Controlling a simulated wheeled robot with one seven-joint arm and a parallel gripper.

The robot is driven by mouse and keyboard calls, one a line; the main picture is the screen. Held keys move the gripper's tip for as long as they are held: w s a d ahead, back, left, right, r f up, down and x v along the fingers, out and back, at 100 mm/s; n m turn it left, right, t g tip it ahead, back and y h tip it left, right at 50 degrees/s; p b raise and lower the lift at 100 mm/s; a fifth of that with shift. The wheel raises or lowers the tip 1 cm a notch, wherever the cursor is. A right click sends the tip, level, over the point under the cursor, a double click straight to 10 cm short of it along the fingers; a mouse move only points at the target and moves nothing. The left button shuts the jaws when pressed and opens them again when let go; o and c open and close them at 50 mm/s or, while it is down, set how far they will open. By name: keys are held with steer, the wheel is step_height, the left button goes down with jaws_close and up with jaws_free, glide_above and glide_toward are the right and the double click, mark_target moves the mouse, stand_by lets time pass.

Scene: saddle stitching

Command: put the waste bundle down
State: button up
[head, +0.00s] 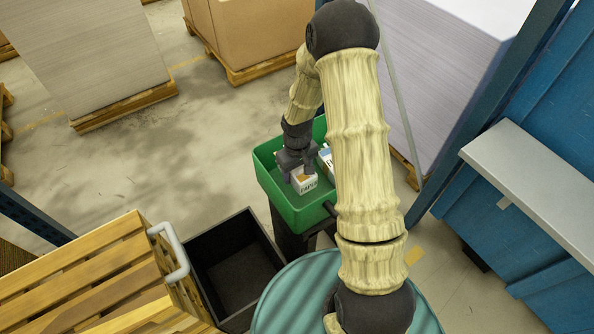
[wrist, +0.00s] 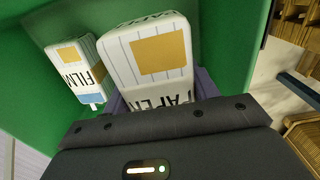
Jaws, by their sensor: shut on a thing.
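A white bundle labelled PAPER (head: 306,184), with an orange-brown patch, is inside the green bin (head: 310,219). My gripper (head: 298,170) is shut on it from above. In the wrist view, the PAPER bundle (wrist: 120,55) sits between the fingers of my gripper (wrist: 160,97), its lower end hidden by the gripper body. I cannot tell whether it touches the bin floor. A second white bundle labelled FILM (wrist: 72,62) stands beside it, apart from the gripper. In the head view, the FILM bundle (head: 325,159) is partly hidden by my arm.
The bin's walls stand close around the gripper. A black open crate (head: 235,262) lies left of the bin, with a slatted wooden crate (head: 90,270) beyond. A teal round drum top (head: 285,300) is in front. A blue machine with a grey shelf (head: 540,185) stands right.

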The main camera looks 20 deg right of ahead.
step_height(320, 180, up, 17)
steer(key=m+p, duration=0.3)
steer(key=p, duration=2)
steer(key=shift+m+p, duration=0.3)
steer(key=shift+p, duration=0.05)
steer(key=shift+w+f, duration=0.1)
